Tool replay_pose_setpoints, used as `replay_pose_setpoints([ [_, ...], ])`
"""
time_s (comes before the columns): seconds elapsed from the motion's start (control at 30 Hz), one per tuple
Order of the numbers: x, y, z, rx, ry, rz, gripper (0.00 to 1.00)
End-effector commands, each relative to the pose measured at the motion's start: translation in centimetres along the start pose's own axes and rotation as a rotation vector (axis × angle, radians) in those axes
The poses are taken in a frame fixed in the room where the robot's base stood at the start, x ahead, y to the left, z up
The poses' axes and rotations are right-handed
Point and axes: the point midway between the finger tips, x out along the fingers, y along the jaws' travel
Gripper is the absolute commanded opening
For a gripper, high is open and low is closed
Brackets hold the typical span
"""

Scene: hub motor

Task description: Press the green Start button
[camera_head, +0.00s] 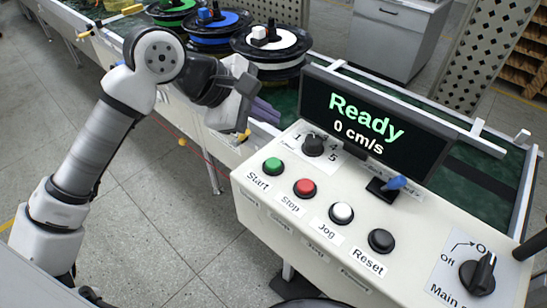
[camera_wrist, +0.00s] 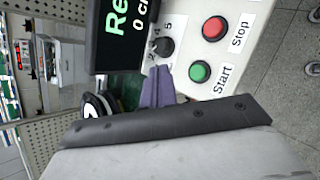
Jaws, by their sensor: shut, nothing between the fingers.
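The green Start button (camera_head: 273,165) is at the left end of the button row on the white control panel (camera_head: 262,190). It also shows in the wrist view (camera_wrist: 200,71), with its label beside it. My gripper (camera_head: 246,122) is left of the panel, apart from the button in the head view. Its purple fingers (camera_wrist: 157,88) are shut and empty, and in the wrist view they appear left of the button. The display (camera_head: 365,118) reads "Ready" and "0 cm/s".
The red Stop button (camera_head: 305,187), white Jog button (camera_head: 341,212) and black Reset button (camera_head: 381,240) follow in the row. A numbered knob (camera_head: 313,145) and a blue-tipped lever (camera_head: 396,183) stand behind them. Spools (camera_head: 270,48) sit on the conveyor at the back.

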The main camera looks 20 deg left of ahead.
Motion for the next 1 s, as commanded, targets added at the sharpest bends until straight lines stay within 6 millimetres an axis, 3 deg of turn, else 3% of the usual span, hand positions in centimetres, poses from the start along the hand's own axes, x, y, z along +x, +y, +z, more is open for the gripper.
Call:
replay_pose_setpoints([
  [0.27, 0.5, -0.4, -0.3, -0.001, -0.003, 0.002, 0.0],
  [0.7, 5.0, -3.6, -3.6, -0.001, -0.003, 0.003, 0.0],
  [1.0, 6.2, -4.4, -4.3, 0.001, -0.003, 0.002, 0.0],
])
